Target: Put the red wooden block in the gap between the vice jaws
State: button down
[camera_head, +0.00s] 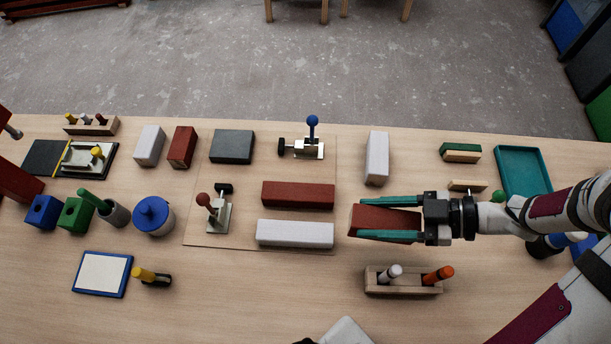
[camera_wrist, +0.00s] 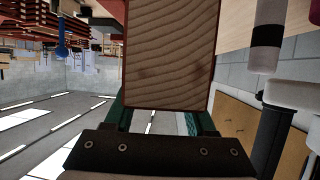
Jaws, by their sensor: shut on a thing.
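My gripper (camera_head: 360,218) has teal fingers and is shut on a red wooden block (camera_head: 388,218), right of the middle of the table. The block lies lengthwise along the fingers and its front end shows past them. In the wrist view the block (camera_wrist: 170,55) shows a bare wood-grain face with red edges. I cannot tell whether it touches the table. A partly cut-off red fixture (camera_head: 18,183) at the left edge may be the vice; its jaws and gap are not clear.
A thin board (camera_head: 235,226) left of my gripper carries a red batten (camera_head: 298,195), a white batten (camera_head: 295,234) and two toggle clamps. A white block (camera_head: 376,158) stands behind my gripper. A peg holder (camera_head: 403,284) is in front. A teal tray (camera_head: 524,172) lies right.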

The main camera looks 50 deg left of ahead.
jog(key=shift+s+d+f+n+g+h, duration=0.15)
jog(key=shift+s+n+g+h, duration=0.15)
jog(key=shift+s, duration=0.15)
jog(key=shift+s+d+f+n+g+h, duration=0.1)
jog(key=shift+s+d+n+g+h, duration=0.1)
jog(key=shift+s+n, duration=0.15)
notch_tip(320, 180, down, 10)
jog(key=shift+c, duration=1.1)
grip_release()
jog(key=shift+f, duration=0.1)
